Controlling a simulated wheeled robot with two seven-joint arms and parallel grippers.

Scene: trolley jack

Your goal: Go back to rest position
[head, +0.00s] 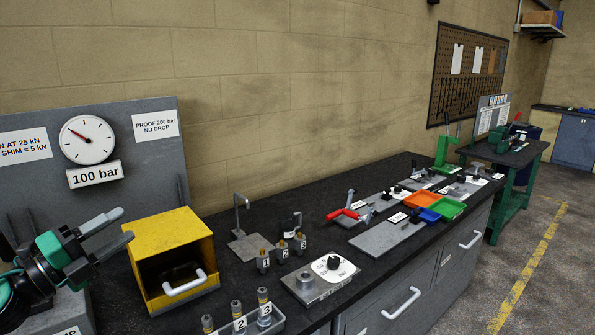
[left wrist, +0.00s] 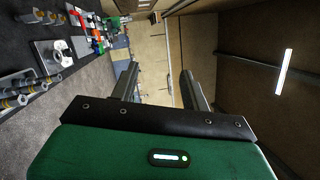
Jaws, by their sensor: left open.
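My left gripper (head: 117,229) comes in from the left in the head view, in front of the grey gauge panel. Its two fingers are apart with nothing between them. In the left wrist view the fingers (left wrist: 160,88) also stand apart, with the room's far wall and floor behind them. The gripper is beside the yellow box (head: 172,232), to its left, and appears apart from it. My right gripper shows in neither view.
The dark bench (head: 262,212) carries numbered cylinders (head: 282,251), a grey block with a round white plate (head: 334,268), and coloured bins (head: 428,214). A pressure gauge (head: 87,140) is on the panel. Open floor (head: 540,255) lies at the right.

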